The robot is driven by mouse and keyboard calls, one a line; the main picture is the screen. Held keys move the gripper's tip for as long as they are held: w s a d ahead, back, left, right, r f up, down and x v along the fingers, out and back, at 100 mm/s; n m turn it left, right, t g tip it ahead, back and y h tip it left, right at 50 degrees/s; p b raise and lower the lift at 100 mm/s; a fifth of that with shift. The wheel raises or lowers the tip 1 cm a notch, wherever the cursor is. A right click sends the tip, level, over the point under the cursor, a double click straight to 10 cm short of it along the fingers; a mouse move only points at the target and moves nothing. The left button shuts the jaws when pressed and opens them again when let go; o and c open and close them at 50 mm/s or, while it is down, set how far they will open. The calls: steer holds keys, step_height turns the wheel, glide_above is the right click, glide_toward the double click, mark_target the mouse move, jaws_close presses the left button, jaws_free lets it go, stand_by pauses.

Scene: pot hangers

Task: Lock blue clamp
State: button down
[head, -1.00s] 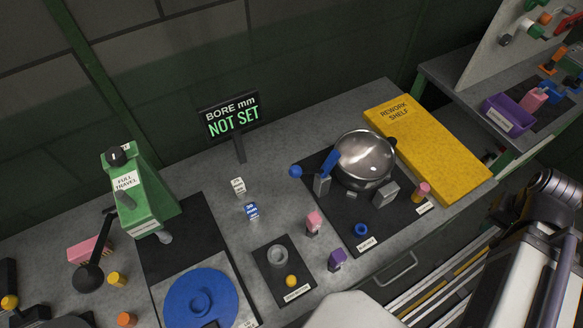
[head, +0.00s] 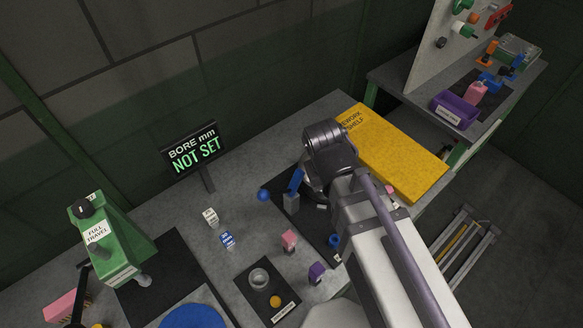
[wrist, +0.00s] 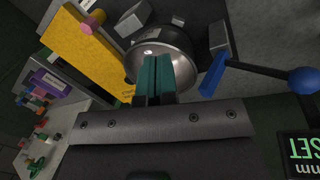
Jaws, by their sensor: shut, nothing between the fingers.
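The blue clamp (head: 295,183) stands at the left side of the metal bowl (head: 310,187), beside a grey block. Its dark rod ends in a blue ball (head: 263,195). In the wrist view the clamp's blue part (wrist: 212,76) is right of my fingers, its rod running right to the ball (wrist: 303,80). My gripper (wrist: 155,60) has teal fingers closed together and empty, in front of the bowl (wrist: 180,45) in that view, apart from the clamp. In the head view my arm covers most of the bowl and hides the fingers.
A yellow rework shelf board (head: 400,155) lies right of the bowl. Grey blocks (wrist: 133,18) and a pink-topped peg (wrist: 92,21) stand around the bowl. Pink (head: 289,240) and purple (head: 317,272) pieces stand in front. The "NOT SET" sign (head: 192,150) is behind left.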

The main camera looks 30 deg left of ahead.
steer(key=s+a+r+n+t, duration=0.1)
steer(key=s+a+r+t, duration=0.1)
steer(key=a, duration=0.3)
steer(key=s+a+r+n+t+p, duration=0.1)
steer(key=s+a+n+t, duration=0.1)
steer(key=s+a, duration=0.2)
steer(key=s+a+r+n+t+h, duration=0.1)
steer(key=s+a+r+t, duration=0.1)
steer(key=a, duration=0.3)
steer(key=shift+s+a+r+n, duration=0.3)
steer(key=shift+s+r+n, duration=0.1)
steer(key=shift+s, duration=0.25)
steer(key=shift+d, duration=0.1)
steer(key=b, duration=0.8)
glide_toward(298, 173)
steer(key=f, duration=0.4)
steer(key=shift+w+f, duration=0.15)
steer(key=shift+w, duration=0.1)
steer(key=w, duration=0.1)
steer(key=w+d+f, duration=0.1)
steer(key=w, duration=0.1)
steer(key=shift+w+d+f+b, duration=0.1)
steer(key=shift+d+f+b, duration=0.05)
steer(key=shift+b, duration=0.25)
steer(key=shift+w+d, duration=0.1)
steer(key=shift+w, duration=0.2)
